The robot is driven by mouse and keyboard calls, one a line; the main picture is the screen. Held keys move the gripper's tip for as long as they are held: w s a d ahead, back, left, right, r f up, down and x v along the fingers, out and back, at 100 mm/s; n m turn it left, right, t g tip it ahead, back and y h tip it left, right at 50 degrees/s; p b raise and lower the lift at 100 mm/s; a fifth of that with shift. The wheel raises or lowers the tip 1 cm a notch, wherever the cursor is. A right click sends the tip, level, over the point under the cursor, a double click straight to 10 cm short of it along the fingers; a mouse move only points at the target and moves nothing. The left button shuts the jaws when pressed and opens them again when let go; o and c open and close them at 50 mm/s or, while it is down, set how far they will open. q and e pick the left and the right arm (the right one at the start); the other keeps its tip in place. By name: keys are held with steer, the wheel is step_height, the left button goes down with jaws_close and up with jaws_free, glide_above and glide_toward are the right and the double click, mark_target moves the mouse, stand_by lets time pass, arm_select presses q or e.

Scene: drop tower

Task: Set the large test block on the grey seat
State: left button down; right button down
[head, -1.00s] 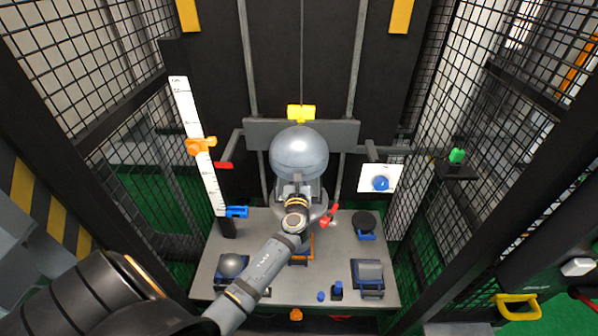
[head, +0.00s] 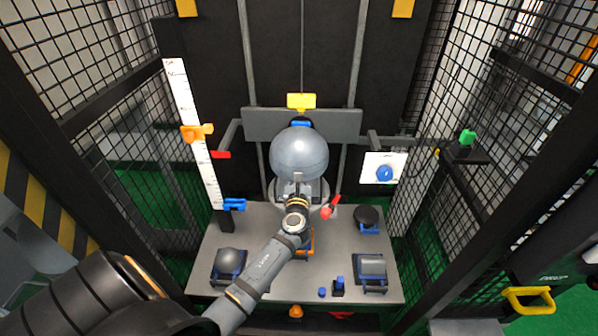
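The large test block (head: 299,150) looks like a big grey ball and is at the centre of the head view. My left gripper (head: 298,183) comes up from below and meets the ball's lower side. It appears shut on it, though the wrist hides most of the fingers and the contact. Behind the gripper, a round grey base, likely the grey seat (head: 321,192), shows at the back of the table. The ball overlaps it in the picture; I cannot tell the height between them. My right gripper is not in view.
The grey table (head: 335,262) holds a dome (head: 229,261), a grey cylinder (head: 373,266), a black disc (head: 367,216) and small blue pieces (head: 338,287). A red-tipped lever (head: 326,212) stands beside the base. A yellow-topped carriage (head: 301,102) hangs behind the ball. Mesh walls flank both sides.

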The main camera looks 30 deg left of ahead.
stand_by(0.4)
arm_select(q)
steer(key=shift+f, duration=0.1)
stand_by(0.3)
steer(key=c, duration=1.3)
jaws_free()
steer(key=shift+s+d, duration=0.1)
steer(key=shift+s, duration=0.05)
steer(key=shift+f, duration=0.1)
steer(key=shift+f, duration=0.2)
steer(key=v, duration=1.2)
steer(key=shift+r, duration=0.25)
